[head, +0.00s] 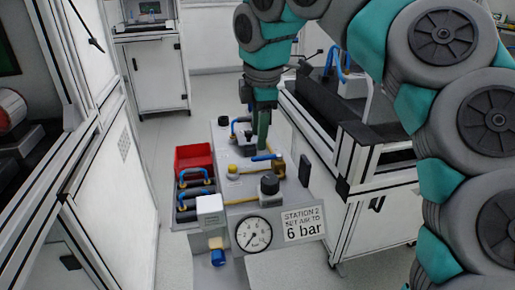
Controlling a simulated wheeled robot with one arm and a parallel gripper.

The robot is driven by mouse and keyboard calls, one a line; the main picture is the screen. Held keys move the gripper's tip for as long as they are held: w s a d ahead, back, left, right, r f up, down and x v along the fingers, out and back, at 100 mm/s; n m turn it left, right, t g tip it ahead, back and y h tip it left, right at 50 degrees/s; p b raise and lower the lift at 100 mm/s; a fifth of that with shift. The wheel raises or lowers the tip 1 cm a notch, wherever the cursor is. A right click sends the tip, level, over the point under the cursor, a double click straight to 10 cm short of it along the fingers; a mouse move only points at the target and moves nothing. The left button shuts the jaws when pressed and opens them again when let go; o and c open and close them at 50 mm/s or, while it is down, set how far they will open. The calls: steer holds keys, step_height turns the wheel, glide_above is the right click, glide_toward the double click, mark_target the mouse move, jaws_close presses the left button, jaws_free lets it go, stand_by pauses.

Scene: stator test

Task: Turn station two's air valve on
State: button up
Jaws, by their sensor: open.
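Station two's panel carries a sign (303,223) reading "STATION 2 SET AIR TO 6 bar". The air valve has a brass body (279,169) and a blue lever (265,157) that points left from it, across the panel top. My gripper (262,146) points down just above or behind the blue lever. It is open, with nothing seen in it; its far finger is hidden. I cannot tell whether it touches the lever. A round white gauge (254,234) sits on the front face; its needle is too small to read surely.
A red bin (193,157) and blue-handled black parts (195,181) are at the left. A white unit (210,211) stands front left. A framed bench (375,140) is at the right.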

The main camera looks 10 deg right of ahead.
mark_target(257, 157)
steer(key=f, duration=0.3)
steer(key=w+f, duration=0.1)
steer(key=f, duration=0.1)
steer(key=shift+f, duration=0.3)
jaws_close()
stand_by(0.4)
